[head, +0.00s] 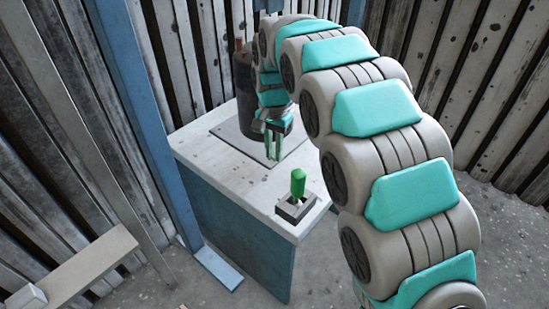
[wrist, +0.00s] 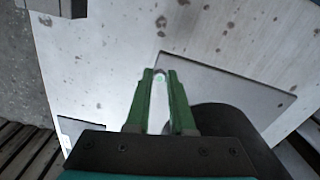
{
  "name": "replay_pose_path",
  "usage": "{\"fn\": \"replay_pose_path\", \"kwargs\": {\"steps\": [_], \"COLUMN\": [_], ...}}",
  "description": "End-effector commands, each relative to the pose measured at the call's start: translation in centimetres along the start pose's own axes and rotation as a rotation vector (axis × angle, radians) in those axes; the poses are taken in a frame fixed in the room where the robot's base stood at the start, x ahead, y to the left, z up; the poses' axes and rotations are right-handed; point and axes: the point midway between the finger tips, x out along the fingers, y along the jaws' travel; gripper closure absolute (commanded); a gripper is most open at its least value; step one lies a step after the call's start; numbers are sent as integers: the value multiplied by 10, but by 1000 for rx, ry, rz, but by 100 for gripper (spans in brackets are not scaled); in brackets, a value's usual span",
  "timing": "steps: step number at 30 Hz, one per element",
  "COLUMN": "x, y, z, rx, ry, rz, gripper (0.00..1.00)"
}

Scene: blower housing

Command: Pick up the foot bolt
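My gripper (head: 274,157) points down over the table near the corner of a flat plate. In the wrist view its two green fingers (wrist: 160,74) stand apart with a narrow gap. A small pale round spot shows between the fingertips; I cannot tell whether it is the foot bolt. No foot bolt can be made out clearly in either view. The dark cylindrical housing (head: 246,97) stands on the flat plate (head: 232,130), behind my gripper; its dark side also shows in the wrist view (wrist: 235,125).
The pale table (head: 203,158) has blue sides. A blue post (head: 140,105) rises at the left. The table top between plate and block is clear.

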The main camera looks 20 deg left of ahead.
Motion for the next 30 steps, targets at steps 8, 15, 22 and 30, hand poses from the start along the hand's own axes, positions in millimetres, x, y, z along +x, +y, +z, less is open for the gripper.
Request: {"fn": "replay_pose_path", "kwargs": {"steps": [8, 15, 22, 30], "x": [0, -2, -28, -77], "y": [0, 0, 0, -1], "z": [0, 0, -1, -1], "rx": [0, 0, 1, 0], "ry": [0, 1, 1, 3], "rz": [0, -2, -2, -3], "gripper": [100, 100, 100, 100]}}
